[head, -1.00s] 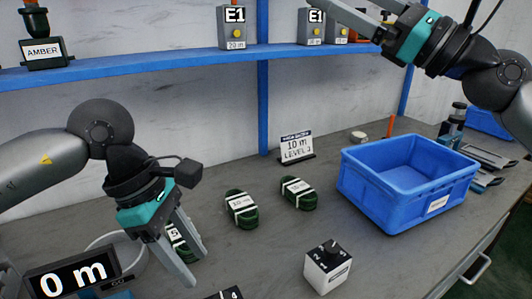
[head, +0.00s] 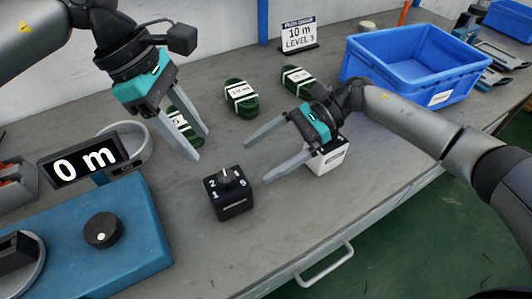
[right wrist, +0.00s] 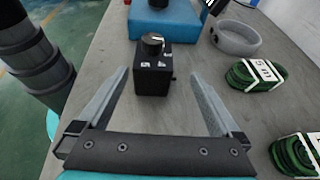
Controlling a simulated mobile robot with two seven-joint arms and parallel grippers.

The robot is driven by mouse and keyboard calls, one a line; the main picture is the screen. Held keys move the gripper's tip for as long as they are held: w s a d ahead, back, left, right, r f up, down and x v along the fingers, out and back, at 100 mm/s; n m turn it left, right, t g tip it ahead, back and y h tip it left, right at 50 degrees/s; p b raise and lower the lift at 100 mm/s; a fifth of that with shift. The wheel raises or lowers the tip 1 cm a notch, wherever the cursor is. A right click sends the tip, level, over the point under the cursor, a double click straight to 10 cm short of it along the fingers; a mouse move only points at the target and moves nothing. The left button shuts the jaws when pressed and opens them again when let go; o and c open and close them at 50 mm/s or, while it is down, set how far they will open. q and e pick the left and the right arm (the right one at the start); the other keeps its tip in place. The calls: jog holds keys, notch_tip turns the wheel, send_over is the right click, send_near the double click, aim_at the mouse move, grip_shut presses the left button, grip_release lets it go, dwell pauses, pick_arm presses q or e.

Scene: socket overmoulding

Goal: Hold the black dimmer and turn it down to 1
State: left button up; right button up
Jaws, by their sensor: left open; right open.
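The black dimmer (head: 232,206) stands upright on the grey bench, with a round black knob (head: 230,176) and white numbers on top. The knob has a pale pointer mark, but I cannot tell its exact setting. My right gripper (head: 256,162) is open and empty, its fingers pointing towards the dimmer from the right. In the right wrist view, the dimmer (right wrist: 153,80) stands just ahead of and between the two spread fingertips, apart from both. My left gripper (head: 200,147) is open and empty, above and left of the dimmer, near a green cable coil.
A white dimmer (head: 328,160) stands partly hidden behind my right gripper. Green cable coils (head: 240,97) lie behind. A blue machine (head: 110,235) with a 0 m display (head: 85,162) is at left. A blue crate (head: 425,65) is at back right. Bench in front of the dimmer is clear.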

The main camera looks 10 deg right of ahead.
aim_at(226, 176)
jog(key=shift+s+a+f+g, duration=0.15)
jog(key=shift+s+f+g, duration=0.15)
jog(key=shift+s+f, duration=0.1)
jog(key=shift+s+a+f, duration=0.15)
jog(key=shift+a, duration=0.1)
jog(key=x, duration=1.1)
jog(key=shift+a, duration=0.15)
jog(key=c, duration=1.2)
pick_arm(q)
jog(key=shift+o, duration=0.4)
pick_arm(e)
jog(key=shift+c, duration=0.3)
pick_arm(q)
jog(key=d+f+m, duration=0.1)
jog(key=f+m, duration=0.1)
jog(key=f, duration=0.1)
jog(key=d+f+m+g+y, duration=0.1)
jog(key=f+m, duration=0.2)
jog(key=s+d+f+m+g, duration=0.1)
jog(key=f+m, duration=0.1)
jog(key=f, duration=0.1)
jog(key=shift+d+m, duration=0.3)
